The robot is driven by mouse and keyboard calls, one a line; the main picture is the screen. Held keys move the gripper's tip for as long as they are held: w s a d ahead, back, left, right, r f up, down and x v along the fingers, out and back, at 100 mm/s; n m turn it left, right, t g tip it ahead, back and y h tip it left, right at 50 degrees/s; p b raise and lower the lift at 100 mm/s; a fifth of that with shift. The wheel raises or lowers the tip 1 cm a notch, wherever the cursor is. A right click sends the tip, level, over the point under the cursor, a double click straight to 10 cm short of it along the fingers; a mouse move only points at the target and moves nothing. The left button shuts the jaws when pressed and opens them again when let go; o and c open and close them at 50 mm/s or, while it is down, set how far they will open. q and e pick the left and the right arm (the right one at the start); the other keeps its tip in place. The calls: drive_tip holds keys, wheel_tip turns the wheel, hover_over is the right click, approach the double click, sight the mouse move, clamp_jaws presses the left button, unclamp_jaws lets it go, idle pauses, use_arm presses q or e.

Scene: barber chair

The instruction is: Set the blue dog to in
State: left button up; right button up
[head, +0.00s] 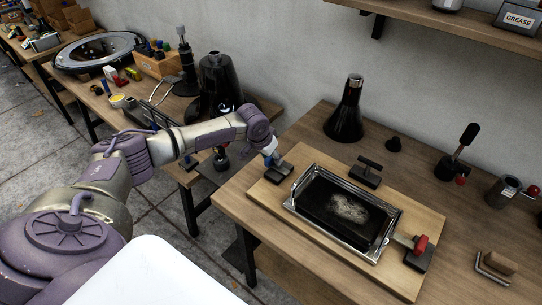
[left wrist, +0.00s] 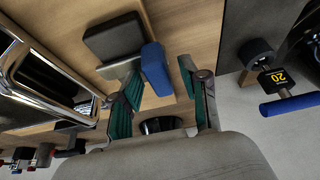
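The blue dog (head: 274,158) is at the left end of the wooden board. It has a dark block and a blue handle. In the left wrist view the blue handle (left wrist: 156,69) stands beside a dark block (left wrist: 113,37). My left gripper (head: 269,154) is at the handle. In the left wrist view its teal fingers (left wrist: 160,78) are spread, one on each side of the handle's lower end. A gap shows between the right finger and the handle; contact on the left side is unclear. My right gripper is not in view.
A metal-framed dark plate (head: 345,212) lies on the wooden board (head: 272,190). A black dog (head: 367,173) is behind it and a red-handled dog (head: 416,247) at its right. A black cone-shaped flask (head: 345,115) and a lever (head: 456,150) stand farther back.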

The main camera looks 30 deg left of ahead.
sight(286, 169)
use_arm(q)
clamp_jaws()
drive_tip(key=d+p, duration=0.1)
drive_tip(key=d, duration=0.1)
drive_tip(key=d+p, duration=0.1)
drive_tip(key=d, duration=0.1)
drive_tip(key=shift+s+d+r, duration=0.1)
drive_tip(key=shift+s+d, duration=0.05)
drive_tip(key=shift+s, duration=0.05)
drive_tip(key=shift+d+p, duration=0.3)
drive_tip(key=shift+f, duration=0.2)
drive_tip(key=shift+o, duration=0.7)
unclamp_jaws()
drive_tip(key=shift+d, duration=0.1)
drive_tip(key=shift+r, duration=0.1)
